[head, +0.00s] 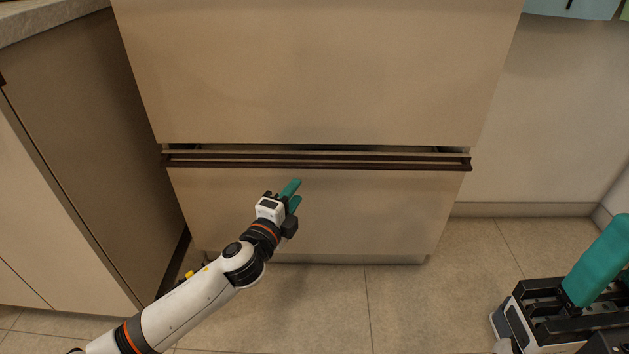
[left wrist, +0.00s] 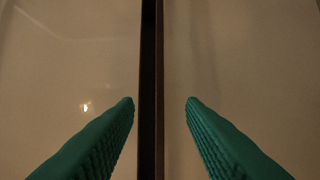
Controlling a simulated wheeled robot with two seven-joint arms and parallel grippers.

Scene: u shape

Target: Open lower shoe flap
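The lower shoe flap (head: 350,205) is a beige panel with a dark brown top edge (head: 320,165), below the upper flap (head: 315,70). A narrow dark gap runs between the two flaps. My left gripper (head: 296,192) is in front of the lower flap, a little below its top edge in the picture. In the left wrist view its teal fingers (left wrist: 160,103) are apart with nothing between them, and the dark edge strip (left wrist: 159,60) runs upright between the fingertips. Contact cannot be told. My right gripper (head: 600,262) shows partly at the lower right, with one teal finger clear.
A beige cabinet with a stone-like top (head: 45,18) stands close on the left. The tiled floor (head: 400,300) is clear in front of the shoe cabinet. A bare wall (head: 550,130) with a skirting board is on the right.

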